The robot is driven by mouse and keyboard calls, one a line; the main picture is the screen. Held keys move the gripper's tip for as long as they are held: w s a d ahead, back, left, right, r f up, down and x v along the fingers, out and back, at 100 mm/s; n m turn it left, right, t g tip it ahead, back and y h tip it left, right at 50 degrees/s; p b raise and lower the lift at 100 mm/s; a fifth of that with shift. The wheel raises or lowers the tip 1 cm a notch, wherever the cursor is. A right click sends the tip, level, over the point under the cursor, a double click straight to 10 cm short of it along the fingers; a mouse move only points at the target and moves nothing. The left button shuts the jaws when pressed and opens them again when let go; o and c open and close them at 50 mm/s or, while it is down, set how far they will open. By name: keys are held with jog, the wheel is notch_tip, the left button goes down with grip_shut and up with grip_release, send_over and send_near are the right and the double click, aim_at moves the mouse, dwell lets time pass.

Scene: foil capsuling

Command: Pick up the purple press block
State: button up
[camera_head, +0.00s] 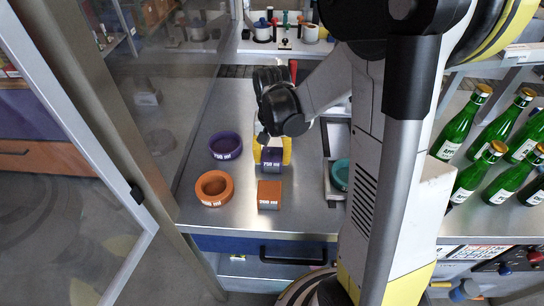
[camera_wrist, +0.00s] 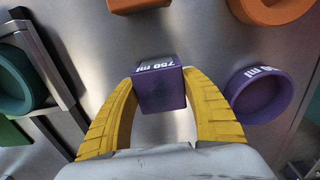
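The purple press block (camera_head: 271,155), marked 750 ml, is on the metal worktop behind the orange block. In the wrist view the purple block (camera_wrist: 160,90) lies between the two yellow fingers of my gripper (camera_wrist: 160,78). In the head view my gripper (camera_head: 272,148) reaches down around the block, one finger on each side. The fingertips are very close to the block's sides. I see no clear gap, but I cannot tell whether they press on it. The block's far side is hidden in the head view.
An orange block (camera_head: 269,195) stands in front, with a purple ring (camera_head: 225,146) and an orange ring (camera_head: 214,188) to the left. A teal ring (camera_head: 340,174) sits in a tray on the right. Green bottles (camera_head: 460,125) stand farther right. A glass door frame borders the left.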

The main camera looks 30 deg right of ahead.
jog(key=shift+c, duration=1.4)
jog(key=shift+r, duration=0.15)
